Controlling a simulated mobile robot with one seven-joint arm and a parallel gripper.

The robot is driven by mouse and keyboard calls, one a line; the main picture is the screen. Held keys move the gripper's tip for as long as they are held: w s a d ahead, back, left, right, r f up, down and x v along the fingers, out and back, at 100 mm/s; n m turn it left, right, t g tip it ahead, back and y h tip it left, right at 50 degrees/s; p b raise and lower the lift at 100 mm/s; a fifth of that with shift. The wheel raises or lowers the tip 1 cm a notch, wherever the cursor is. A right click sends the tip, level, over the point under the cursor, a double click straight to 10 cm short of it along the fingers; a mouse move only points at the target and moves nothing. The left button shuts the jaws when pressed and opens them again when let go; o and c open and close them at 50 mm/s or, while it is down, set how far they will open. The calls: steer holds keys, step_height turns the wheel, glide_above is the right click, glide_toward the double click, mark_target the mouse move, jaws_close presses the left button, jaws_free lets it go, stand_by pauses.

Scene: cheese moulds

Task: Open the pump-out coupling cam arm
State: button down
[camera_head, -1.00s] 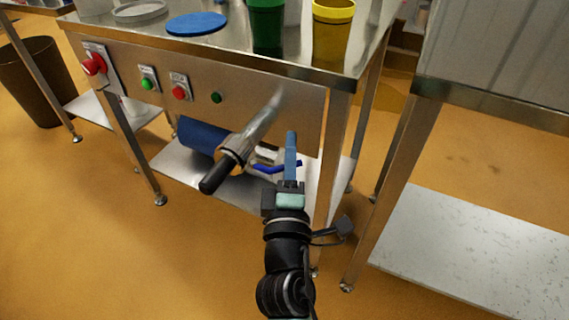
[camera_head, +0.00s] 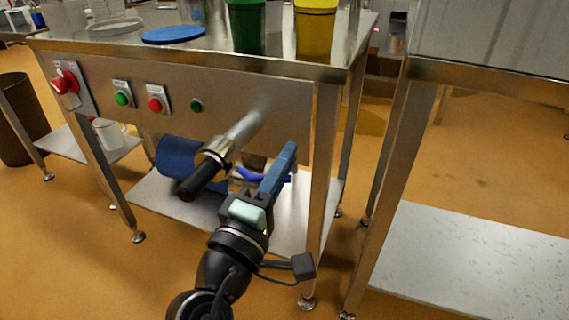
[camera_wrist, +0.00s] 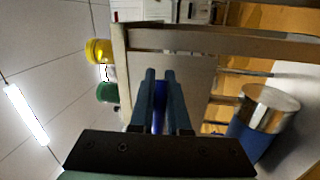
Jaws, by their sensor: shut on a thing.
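The pump-out coupling (camera_head: 216,153) is a steel collar on a pipe from the table's front panel, with a black end pointing toward me. Its blue cam arm (camera_head: 246,175) sticks out to the right and passes behind my fingers. My gripper (camera_head: 289,150) reaches up from below, right of the coupling. In the wrist view my gripper (camera_wrist: 160,76) has its two fingers close together, with the blue cam arm (camera_wrist: 159,105) between them. The exact contact is partly hidden by the fingers.
A blue and steel cylinder (camera_wrist: 262,115) lies beneath the panel. Red and green buttons (camera_head: 123,99) are on the panel at left. Green (camera_head: 247,25) and yellow (camera_head: 316,28) containers stand on the tabletop. A table leg (camera_head: 320,190) stands close right of my gripper.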

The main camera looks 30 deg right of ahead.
steer(key=c, duration=0.9)
jaws_free()
steer(key=shift+a, duration=0.1)
steer(key=p+v, duration=0.3)
steer(key=v, duration=0.9)
steer(key=shift+s+a+f, duration=0.1)
steer(key=shift+s+a, duration=0.1)
steer(key=shift+s, duration=0.15)
